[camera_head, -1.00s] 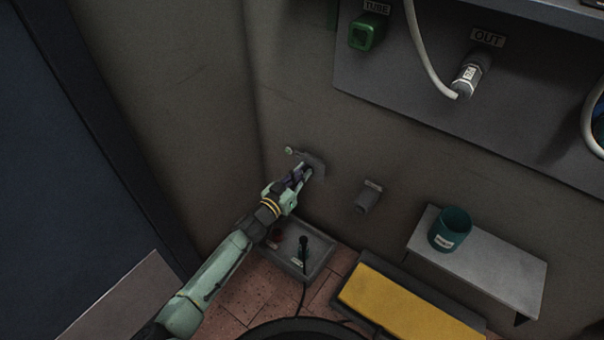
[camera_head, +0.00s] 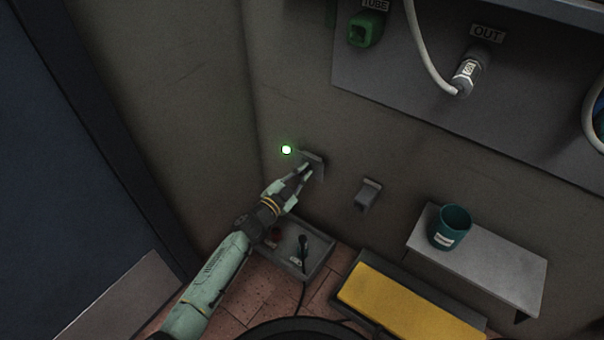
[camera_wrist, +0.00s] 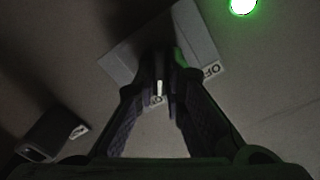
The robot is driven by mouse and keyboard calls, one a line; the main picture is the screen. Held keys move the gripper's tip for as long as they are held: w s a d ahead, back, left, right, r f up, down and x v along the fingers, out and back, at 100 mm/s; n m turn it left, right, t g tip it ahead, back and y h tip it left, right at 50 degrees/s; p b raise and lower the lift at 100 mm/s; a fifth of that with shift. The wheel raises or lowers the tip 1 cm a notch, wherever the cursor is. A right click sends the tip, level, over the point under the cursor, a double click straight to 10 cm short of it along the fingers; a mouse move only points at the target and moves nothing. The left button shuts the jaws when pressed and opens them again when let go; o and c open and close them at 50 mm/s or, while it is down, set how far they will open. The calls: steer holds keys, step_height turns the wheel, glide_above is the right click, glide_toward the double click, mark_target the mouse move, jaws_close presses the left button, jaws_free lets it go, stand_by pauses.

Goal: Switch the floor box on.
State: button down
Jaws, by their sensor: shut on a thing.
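A grey switch box (camera_head: 317,160) is low on the wall near the corner; its plate also shows in the wrist view (camera_wrist: 125,50). A label starting "OF" (camera_wrist: 212,70) is at its edge, and another small label is partly hidden by my fingers. A round lamp (camera_head: 286,150) beside the box glows green, also in the wrist view (camera_wrist: 243,5). My gripper (camera_head: 307,171) is at the front of the box, its fingertips (camera_wrist: 160,86) close together around a small pale switch lever (camera_wrist: 159,88), mostly hidden between them.
A grey wall fitting (camera_head: 367,195) sticks out to the right. Below are a grey tray (camera_head: 318,262) with small items, a yellow pedal (camera_head: 405,305), and a metal shelf (camera_head: 495,268) bearing a teal cup (camera_head: 450,229). A panel with a hose hangs above.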

stand_by(0.6)
steer(key=c, duration=1.7)
jaws_free()
steer(key=shift+o, duration=0.2)
steer(key=v, duration=0.7)
steer(key=shift+s, duration=0.25)
steer(key=shift+a, duration=0.15)
